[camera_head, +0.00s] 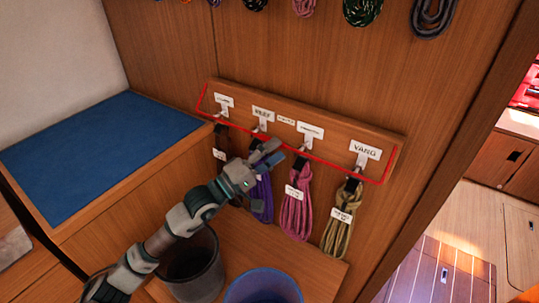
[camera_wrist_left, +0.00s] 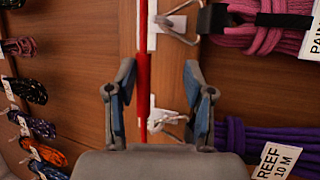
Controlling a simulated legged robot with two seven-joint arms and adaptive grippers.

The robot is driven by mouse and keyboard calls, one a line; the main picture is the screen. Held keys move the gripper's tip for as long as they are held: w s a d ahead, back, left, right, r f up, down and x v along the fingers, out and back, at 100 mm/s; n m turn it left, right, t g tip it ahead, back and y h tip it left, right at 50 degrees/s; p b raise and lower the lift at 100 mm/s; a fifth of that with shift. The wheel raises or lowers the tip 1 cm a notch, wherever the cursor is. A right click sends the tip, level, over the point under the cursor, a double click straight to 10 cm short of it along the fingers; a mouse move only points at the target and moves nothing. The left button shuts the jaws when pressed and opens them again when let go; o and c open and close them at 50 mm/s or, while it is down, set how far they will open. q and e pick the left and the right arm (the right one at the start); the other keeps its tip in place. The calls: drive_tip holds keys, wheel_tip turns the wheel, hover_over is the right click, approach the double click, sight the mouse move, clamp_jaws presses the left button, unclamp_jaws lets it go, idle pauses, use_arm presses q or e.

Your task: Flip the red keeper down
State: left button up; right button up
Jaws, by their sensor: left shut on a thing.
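The red keeper (camera_head: 340,168) is a thin red bar in front of the wooden hook rail (camera_head: 240,95), with an arm up to the board at each end. Its long bar runs along the hooks' lower ends, below the white labels. My left gripper (camera_head: 273,152) is at the middle of the bar, in front of the purple coil. In the left wrist view the keeper (camera_wrist_left: 143,75) runs between my left gripper's fingers (camera_wrist_left: 160,92), nearer one finger. The gripper is shut on it, though gaps show beside the bar. My right gripper is out of view.
Purple (camera_head: 262,195), pink (camera_head: 297,212) and olive (camera_head: 338,232) coils hang below the rail. A dark bucket (camera_head: 192,265) and a blue bucket (camera_head: 262,287) stand below. A blue-topped bench (camera_head: 95,150) is at left. More coils hang above.

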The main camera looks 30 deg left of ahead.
use_arm(q)
drive_tip(key=v, duration=1.2)
drive_tip(key=shift+w+f, duration=0.1)
drive_tip(key=shift+a, duration=0.1)
